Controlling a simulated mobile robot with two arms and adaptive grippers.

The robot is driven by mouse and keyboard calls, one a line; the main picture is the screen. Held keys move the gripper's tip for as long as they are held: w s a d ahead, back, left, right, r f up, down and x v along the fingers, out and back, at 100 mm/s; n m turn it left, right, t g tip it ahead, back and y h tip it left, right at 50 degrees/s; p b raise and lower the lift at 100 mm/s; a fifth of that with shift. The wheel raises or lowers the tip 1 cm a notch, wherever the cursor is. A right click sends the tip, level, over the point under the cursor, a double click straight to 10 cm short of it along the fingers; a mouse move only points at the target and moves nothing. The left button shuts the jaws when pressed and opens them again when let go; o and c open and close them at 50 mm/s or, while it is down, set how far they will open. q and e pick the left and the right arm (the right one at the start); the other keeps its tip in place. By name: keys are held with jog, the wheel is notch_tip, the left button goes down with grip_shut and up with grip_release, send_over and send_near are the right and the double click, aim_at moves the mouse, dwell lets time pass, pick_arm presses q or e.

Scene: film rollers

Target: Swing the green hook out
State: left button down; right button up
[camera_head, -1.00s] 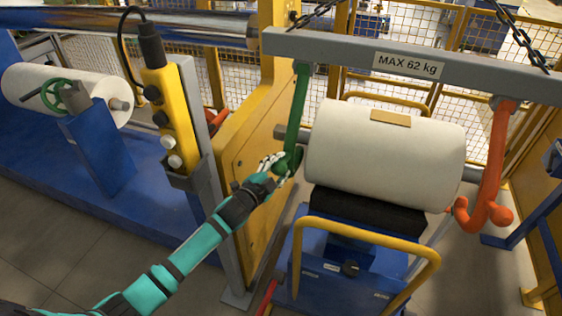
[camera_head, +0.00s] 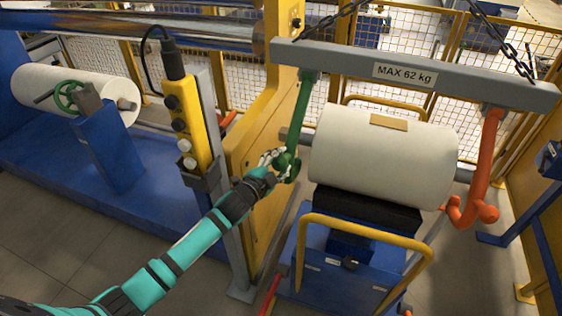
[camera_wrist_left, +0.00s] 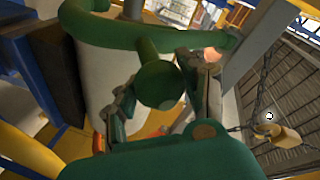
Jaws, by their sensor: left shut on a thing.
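The green hook (camera_head: 297,115) hangs from the left end of the grey lifting beam (camera_head: 420,75), left of the white roll (camera_head: 384,152). My left gripper (camera_head: 281,163) is shut on the hook's lower end. In the left wrist view the hook's round end (camera_wrist_left: 160,85) sits between the fingers, with the white roll behind it. The orange hook (camera_head: 483,170) hangs at the beam's right end, beside the roll's right shaft end. My right gripper is not in view.
The roll rests on a blue trolley (camera_head: 315,270) with a yellow handle (camera_head: 372,228). A yellow button pendant (camera_head: 186,120) on a grey post and a yellow machine frame (camera_head: 262,120) stand close to my left arm. Chains hold the beam.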

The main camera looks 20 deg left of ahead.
pick_arm(q)
jog(key=c, duration=1.1)
grip_release()
jog(key=o, duration=0.4)
jog(key=shift+s+r, duration=0.3)
jog(key=shift+s, duration=0.15)
jog(key=shift+o, duration=0.2)
jog(key=shift+w, duration=0.15)
jog(key=shift+s+a+f, duration=0.1)
jog(key=shift+s+a, duration=0.05)
jog(key=shift+s, duration=0.25)
jog(key=v, duration=1.1)
jog(key=shift+s, duration=0.25)
